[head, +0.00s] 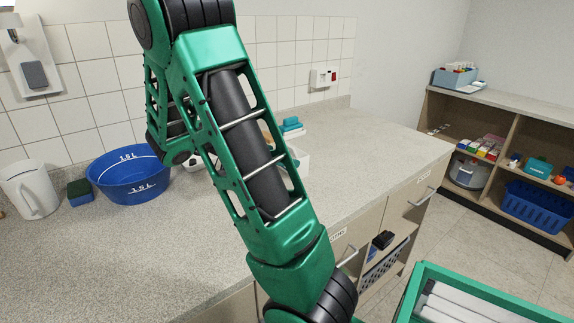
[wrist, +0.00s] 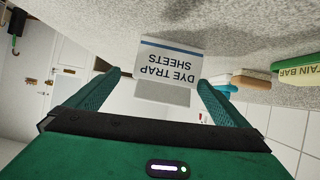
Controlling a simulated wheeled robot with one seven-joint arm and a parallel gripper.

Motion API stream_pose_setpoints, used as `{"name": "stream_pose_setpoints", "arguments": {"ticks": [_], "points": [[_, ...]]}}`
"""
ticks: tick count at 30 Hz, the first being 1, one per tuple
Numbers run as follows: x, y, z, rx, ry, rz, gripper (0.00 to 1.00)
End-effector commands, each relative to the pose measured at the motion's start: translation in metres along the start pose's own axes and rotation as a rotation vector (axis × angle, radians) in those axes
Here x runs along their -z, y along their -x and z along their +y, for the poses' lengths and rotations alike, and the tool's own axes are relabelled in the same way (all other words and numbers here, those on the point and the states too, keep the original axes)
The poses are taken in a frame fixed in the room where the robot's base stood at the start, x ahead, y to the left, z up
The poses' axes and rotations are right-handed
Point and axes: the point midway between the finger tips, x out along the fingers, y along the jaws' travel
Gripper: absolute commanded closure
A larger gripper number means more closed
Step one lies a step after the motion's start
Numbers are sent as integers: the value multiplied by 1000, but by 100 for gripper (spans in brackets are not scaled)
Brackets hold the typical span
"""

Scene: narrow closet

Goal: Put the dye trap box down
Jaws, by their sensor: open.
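The dye trap box (wrist: 170,62) is white with a blue stripe and the words DYE TRAP SHEETS, which read upside down in the wrist view. It appears to stand on the speckled grey counter (wrist: 110,25). My gripper (wrist: 160,80) is open, with one green finger on each side of the box and visible gaps between. In the head view my arm hides my gripper and most of that spot; a white shape (head: 302,158) beside the arm may be the box.
A stain bar box (wrist: 297,72), a teal item (wrist: 215,82) and a brown item (wrist: 250,80) stand beside the box. A blue basin (head: 128,178), a sponge (head: 79,191) and a white jug (head: 30,190) are on the counter's left. The counter's right end is clear.

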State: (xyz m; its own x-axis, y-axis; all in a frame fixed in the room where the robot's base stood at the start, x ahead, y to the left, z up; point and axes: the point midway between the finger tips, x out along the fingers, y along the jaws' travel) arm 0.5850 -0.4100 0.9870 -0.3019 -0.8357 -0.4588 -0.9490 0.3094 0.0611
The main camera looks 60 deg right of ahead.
Motion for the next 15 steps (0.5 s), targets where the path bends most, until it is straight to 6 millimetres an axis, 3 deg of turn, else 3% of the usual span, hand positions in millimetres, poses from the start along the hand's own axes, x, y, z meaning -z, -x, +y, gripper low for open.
{"name": "stream_pose_setpoints", "arguments": {"ticks": [7,15], "points": [[7,-3,-13,8,-62,85,0],[10,-40,-13,5,-64,86,0]]}}
